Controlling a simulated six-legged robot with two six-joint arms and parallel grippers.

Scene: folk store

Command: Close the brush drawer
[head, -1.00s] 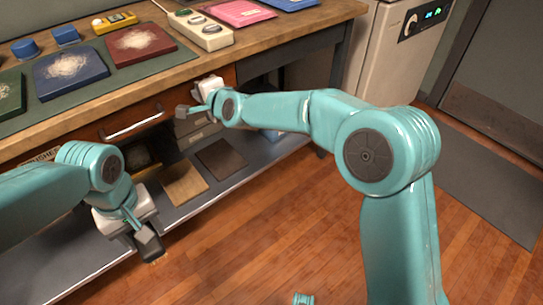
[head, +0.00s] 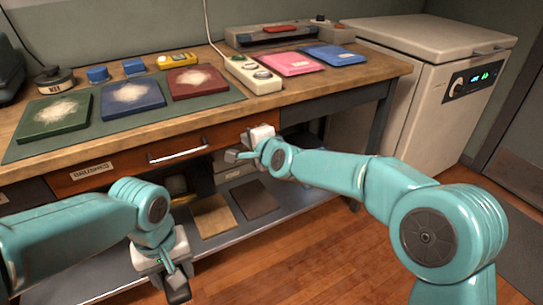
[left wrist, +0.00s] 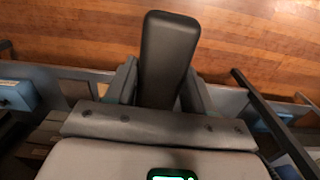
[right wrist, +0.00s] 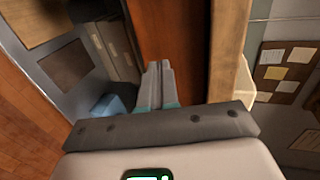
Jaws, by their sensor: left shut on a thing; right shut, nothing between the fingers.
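The wooden brush drawer (head: 122,168) sits under the bench top, with a pale label and a bar handle (head: 178,151) on its front. Its front looks flush or nearly so, and no inside shows. My right gripper (head: 234,155) is shut and empty at the drawer front, right of the handle. In the right wrist view its fingertips (right wrist: 160,68) overlap the red-brown drawer front (right wrist: 174,30); I cannot tell if they touch. My left gripper (head: 172,276) is shut on a dark block (left wrist: 168,55), low in front of the bench. The block also shows in the head view (head: 178,289).
The bench top (head: 205,112) holds green, blue and red boards, a control box (head: 253,74) and pink and blue pads. A lower shelf (head: 285,195) has flat boards on it. A white machine (head: 440,85) stands at right. The wooden floor in front is clear.

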